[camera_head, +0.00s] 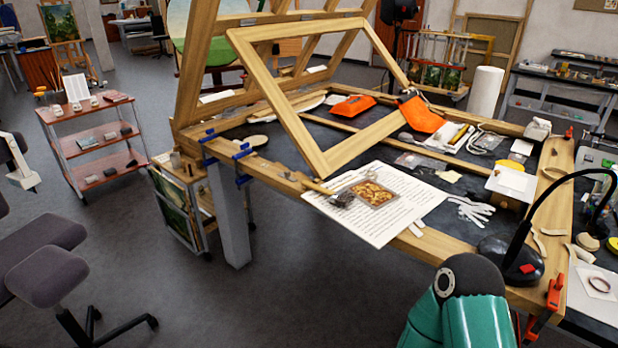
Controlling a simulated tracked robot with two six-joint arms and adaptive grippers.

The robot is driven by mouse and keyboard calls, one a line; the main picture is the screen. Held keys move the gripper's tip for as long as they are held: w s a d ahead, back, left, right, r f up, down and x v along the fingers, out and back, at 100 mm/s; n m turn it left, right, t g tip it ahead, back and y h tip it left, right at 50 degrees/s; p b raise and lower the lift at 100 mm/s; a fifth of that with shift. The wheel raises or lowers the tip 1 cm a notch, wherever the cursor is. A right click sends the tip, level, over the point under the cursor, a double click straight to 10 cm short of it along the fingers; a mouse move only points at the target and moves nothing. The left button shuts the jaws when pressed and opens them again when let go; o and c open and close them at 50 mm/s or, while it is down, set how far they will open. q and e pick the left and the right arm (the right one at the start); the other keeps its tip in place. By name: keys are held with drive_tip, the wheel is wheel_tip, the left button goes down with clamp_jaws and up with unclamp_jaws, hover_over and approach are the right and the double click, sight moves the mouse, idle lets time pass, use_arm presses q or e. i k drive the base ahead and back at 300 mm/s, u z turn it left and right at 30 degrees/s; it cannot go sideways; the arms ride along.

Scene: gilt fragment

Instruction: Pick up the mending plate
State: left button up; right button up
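I cannot make out a mending plate for certain; any small flat metal piece is too small to tell at this distance. A gilt fragment (373,193) lies in a shallow tray on a large printed sheet (408,212) at the table's front edge. A tool with a wooden handle and dark head (341,199) lies beside it on the same sheet. A teal and black part of my arm rises at the bottom, right of centre, in front of the table. Neither of my grippers shows.
A wooden frame (283,121) leans over the worktable, with orange clamps or tools (419,115) by it. A white glove (470,210), a black lamp (513,257) and a paper roll (486,92) stand or lie at the right. A red-topped trolley (92,146) and a stool (45,275) are left; floor between is clear.

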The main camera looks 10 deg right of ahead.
sight(286, 175)
drive_tip(key=z, duration=0.15)
drive_tip(key=i, duration=1)
drive_tip(key=u, duration=0.05)
